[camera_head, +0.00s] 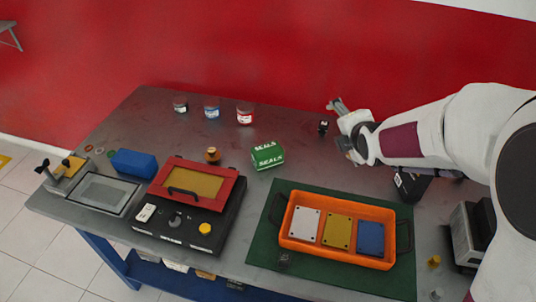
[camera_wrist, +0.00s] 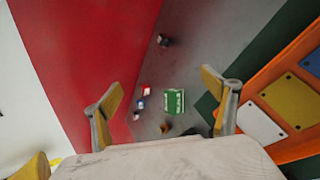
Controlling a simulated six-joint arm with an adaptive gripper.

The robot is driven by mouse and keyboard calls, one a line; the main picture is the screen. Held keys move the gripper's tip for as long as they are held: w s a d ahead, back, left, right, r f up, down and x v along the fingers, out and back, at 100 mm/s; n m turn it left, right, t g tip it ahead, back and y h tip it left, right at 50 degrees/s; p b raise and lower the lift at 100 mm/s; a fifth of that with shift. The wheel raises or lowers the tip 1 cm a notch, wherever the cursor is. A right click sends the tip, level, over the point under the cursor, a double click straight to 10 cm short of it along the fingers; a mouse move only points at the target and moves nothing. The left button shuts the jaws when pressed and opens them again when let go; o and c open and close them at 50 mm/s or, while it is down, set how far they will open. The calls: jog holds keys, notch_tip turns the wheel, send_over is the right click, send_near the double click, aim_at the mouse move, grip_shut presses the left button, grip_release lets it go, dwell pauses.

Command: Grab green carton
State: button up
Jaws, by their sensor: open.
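The green carton (camera_head: 267,155), marked SEALS in white, lies on the grey metal bench near its middle. It also shows in the wrist view (camera_wrist: 174,101), beyond and between my finger tips and apart from both. My gripper (camera_head: 338,126) is above the right back part of the bench, to the right of the carton in the head view. In the wrist view my gripper (camera_wrist: 163,87) has its two yellow-padded fingers spread wide with nothing between them.
An orange tray (camera_head: 283,238) with white, yellow and blue plates stands on a green mat (camera_head: 262,247). Several jars, including a red one (camera_head: 245,114), stand behind the carton. A brown bottle (camera_head: 212,155) and a red-framed device (camera_head: 236,189) are to its left. A small black item (camera_head: 323,127) stands near my gripper.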

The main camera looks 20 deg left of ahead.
aim_at(272, 155)
jog(key=w+a+f+n+y, duration=0.1)
jog(key=a+f+n+y, duration=0.1)
jog(key=a+f+n, duration=0.3)
jog(key=w+a+f+n+y, duration=0.1)
jog(key=w+a+f+n, duration=0.1)
jog(key=a+f+n, duration=0.4)
jog(key=w+a+f+n+y, duration=0.2)
jog(key=a+f+n, duration=0.4)
jog(key=a+f, duration=0.1)
jog(key=shift+a+y, duration=0.3)
jog(key=shift+a, duration=0.45)
jog(key=shift+d+f+n, duration=0.25)
jog(key=shift+f+n, duration=0.25)
jog(key=shift+x, duration=1.25)
jog(key=shift+a, duration=0.15)
jog(key=shift+a+r+x, duration=0.1)
jog(key=shift+x, duration=0.65)
jog(key=shift+a+r+x, duration=0.15)
jog(key=shift+x, duration=1.55)
